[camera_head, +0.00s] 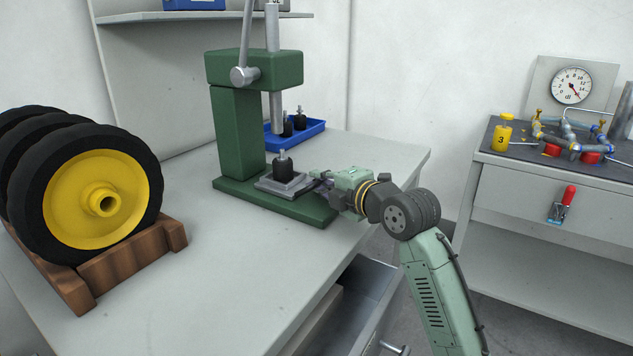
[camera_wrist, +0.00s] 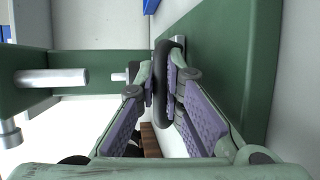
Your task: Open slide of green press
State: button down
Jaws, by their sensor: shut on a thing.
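The green press (camera_head: 238,130) stands on the grey bench, its ram (camera_head: 276,110) raised above the slide. The slide (camera_head: 268,184) is a grey metal plate on the press's green base, with a black cylindrical part (camera_head: 283,168) with a metal pin upright on it. My gripper (camera_head: 322,182) reaches in from the right, level with the slide's near right side. In the wrist view, its purple-padded fingers (camera_wrist: 164,80) are shut on a dark rounded handle (camera_wrist: 160,105). The handle's join to the slide is mostly hidden.
A blue tray (camera_head: 313,128) with similar black parts sits behind the press. Black wheels with a yellow hub (camera_head: 70,205) rest in a wooden stand (camera_head: 135,255) at left. An open drawer (camera_head: 365,290) lies below my arm. Another bench (camera_head: 560,205) stands at right.

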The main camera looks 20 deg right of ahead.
jog(key=s+d+b, duration=0.1)
jog(key=s+d, duration=0.1)
jog(key=s, duration=0.1)
jog(key=s+d+b, duration=0.2)
jog(key=s, duration=0.1)
jog(key=s+d+b, duration=0.1)
jog(key=s+d, duration=0.2)
jog(key=shift+b, duration=0.35)
jog(key=c, duration=2)
grip_release()
jog(key=shift+o, duration=0.2)
jog(key=v, duration=1.2)
jog(key=shift+s, duration=0.1)
